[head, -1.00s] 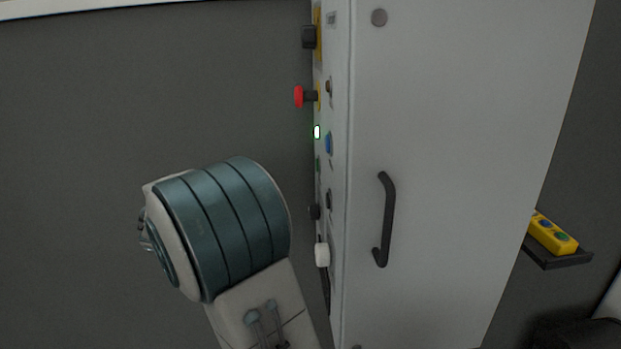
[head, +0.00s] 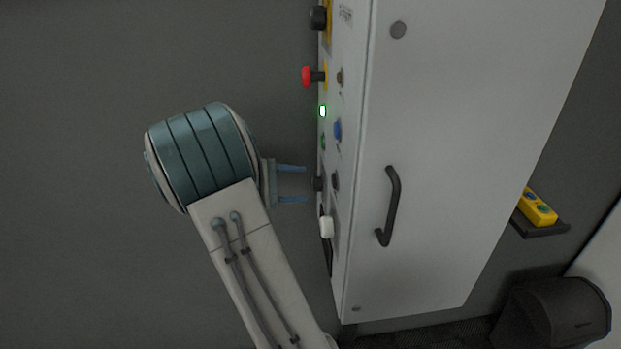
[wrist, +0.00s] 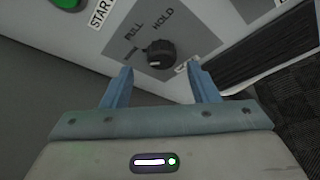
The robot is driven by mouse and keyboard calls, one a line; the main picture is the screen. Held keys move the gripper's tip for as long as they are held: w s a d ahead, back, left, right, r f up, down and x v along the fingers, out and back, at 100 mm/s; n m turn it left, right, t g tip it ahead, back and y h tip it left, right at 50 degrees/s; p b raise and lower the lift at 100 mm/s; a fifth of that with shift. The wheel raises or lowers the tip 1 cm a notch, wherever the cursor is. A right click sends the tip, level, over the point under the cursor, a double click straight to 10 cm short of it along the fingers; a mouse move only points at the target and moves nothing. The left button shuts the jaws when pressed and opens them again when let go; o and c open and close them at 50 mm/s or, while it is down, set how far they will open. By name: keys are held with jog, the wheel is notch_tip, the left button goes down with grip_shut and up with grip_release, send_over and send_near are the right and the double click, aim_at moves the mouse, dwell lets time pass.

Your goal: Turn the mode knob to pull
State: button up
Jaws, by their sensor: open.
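The mode knob (wrist: 160,54) is a round black knob on a grey plate (wrist: 128,30) in the wrist view. In the wrist view my gripper (wrist: 160,82) has one finger on each side below the knob, which shows between and beyond the tips.
A green START button (wrist: 70,2) is up left in the wrist view. On the cabinet (head: 450,150) are a red mushroom button (head: 307,76), a blue button (head: 338,130), and a white handle (head: 327,227) just below the knob. A black door handle (head: 391,205) is on the side face.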

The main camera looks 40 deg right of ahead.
aim_at(318, 184)
jog(key=shift+x, duration=2)
jog(key=shift+a, duration=0.1)
jog(key=c, duration=1)
